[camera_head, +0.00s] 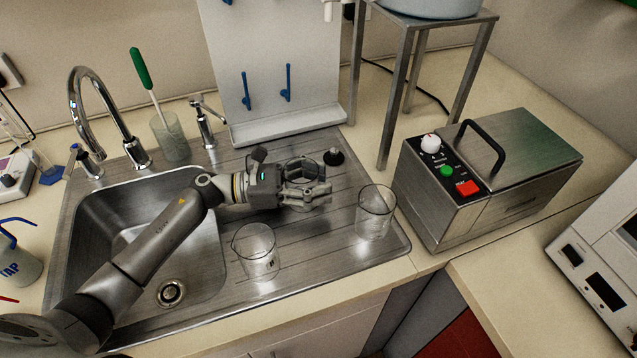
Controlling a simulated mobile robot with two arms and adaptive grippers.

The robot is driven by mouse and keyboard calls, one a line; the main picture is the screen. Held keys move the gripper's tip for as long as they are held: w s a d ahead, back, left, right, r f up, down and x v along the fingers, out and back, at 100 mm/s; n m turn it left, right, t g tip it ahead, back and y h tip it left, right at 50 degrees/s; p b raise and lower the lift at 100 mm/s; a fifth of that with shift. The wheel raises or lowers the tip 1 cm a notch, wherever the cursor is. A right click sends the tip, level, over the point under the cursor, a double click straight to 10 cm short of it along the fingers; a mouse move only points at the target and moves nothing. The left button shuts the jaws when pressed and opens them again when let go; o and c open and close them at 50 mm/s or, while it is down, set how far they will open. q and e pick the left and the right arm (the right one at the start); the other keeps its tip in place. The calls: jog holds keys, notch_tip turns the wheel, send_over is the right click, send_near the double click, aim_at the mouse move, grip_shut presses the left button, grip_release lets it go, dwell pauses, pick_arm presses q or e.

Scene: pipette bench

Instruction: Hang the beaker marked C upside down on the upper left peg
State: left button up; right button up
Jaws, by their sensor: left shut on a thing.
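My left gripper (318,185) is over the ribbed steel drainboard and shut on what looks like a clear glass beaker, mostly hidden between the fingers. I cannot read a letter on it or tell its tilt. One glass beaker (257,252) stands on the drainboard in front of the gripper. Another glass beaker (376,214) stands to its right, near the drainboard's edge. I cannot make out a mark C on either. The white peg board (265,55) stands behind, with two lower blue pegs (246,92) in view. An upper left peg (227,3) just shows at the top edge. My right gripper is not in view.
The sink (75,225) with its tap (88,95) is at left. A glass with a green-handled brush (168,137) stands behind it. A black stopper (333,157) lies beyond the gripper. A metal stand (390,95) and steel bath (490,170) are at right.

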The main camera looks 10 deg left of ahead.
pick_arm(q)
jog(key=shift+r, duration=0.1)
jog(key=shift+f+b, duration=0.3)
jog(key=shift+b, duration=0.15)
jog(key=o, duration=1.2)
jog(key=shift+r+p, duration=0.25)
jog(key=shift+p, duration=0.45)
jog(key=b+v, duration=0.1)
jog(key=v, duration=0.2)
jog(key=b+v, duration=0.1)
jog(key=v, duration=0.2)
jog(key=b+v, duration=0.1)
jog(key=v, duration=0.2)
jog(key=shift+a+f+b, duration=0.15)
jog(key=shift+f+b, duration=0.15)
jog(key=shift+b, duration=0.05)
jog(key=shift+s+a+r, duration=0.15)
jog(key=shift+s+a, duration=0.15)
jog(key=shift+a, duration=0.25)
jog(key=shift+a+r, duration=0.1)
jog(key=shift+a, duration=0.05)
